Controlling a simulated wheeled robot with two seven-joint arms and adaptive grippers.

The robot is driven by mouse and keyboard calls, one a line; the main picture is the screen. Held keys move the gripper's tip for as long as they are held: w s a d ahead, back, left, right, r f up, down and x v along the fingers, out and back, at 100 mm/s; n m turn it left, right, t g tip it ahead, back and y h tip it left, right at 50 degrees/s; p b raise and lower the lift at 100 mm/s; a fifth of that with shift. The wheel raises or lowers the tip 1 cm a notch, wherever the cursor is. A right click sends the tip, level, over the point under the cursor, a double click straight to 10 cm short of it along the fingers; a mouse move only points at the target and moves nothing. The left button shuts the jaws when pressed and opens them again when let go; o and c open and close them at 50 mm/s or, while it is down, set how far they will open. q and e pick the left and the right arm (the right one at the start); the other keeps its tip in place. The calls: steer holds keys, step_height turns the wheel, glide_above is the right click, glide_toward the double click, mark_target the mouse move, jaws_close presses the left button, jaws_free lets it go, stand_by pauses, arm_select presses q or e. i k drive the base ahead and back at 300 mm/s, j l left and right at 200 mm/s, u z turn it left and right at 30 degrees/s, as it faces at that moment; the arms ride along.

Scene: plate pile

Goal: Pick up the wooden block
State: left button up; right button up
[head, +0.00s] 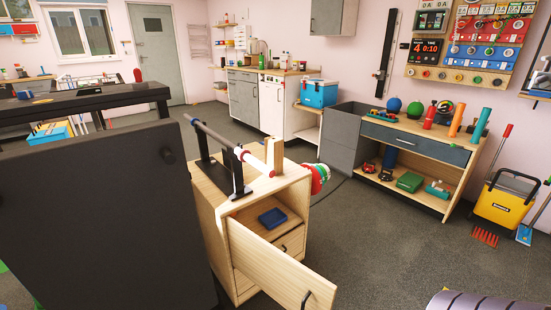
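The wooden block (278,152) is a light tan, upright piece on top of a small wooden cabinet (222,222). It stands just behind the red-and-white end of a grey bar (214,135). Whether it touches the bar cannot be told. The bar rests across a black stand (238,172) on the same cabinet. Coloured round plates (319,178) show at the cabinet's right side. Neither of my grippers is in view.
A large dark panel (100,215) fills the left foreground. A workbench (415,140) stands at the right. Grey floor (390,250) is clear between.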

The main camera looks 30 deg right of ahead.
mark_target(274, 145)
steer(key=k+l, duration=0.45)
steer(key=l, duration=0.15)
steer(key=k+l, duration=0.2)
steer(key=l, duration=0.2)
steer(key=l+u, duration=0.1)
steer(key=l, duration=1)
steer(key=i+l, duration=0.1)
steer(key=l, duration=0.45)
steer(key=i+l, duration=0.1)
steer(key=l, duration=0.4)
steer(key=i+l, duration=0.25)
steer(key=l, duration=0.15)
steer(key=i+l+u, duration=0.1)
steer(key=i+l, duration=0.15)
steer(key=l, duration=0.15)
steer(key=i+l, duration=0.25)
steer(key=l, duration=0.15)
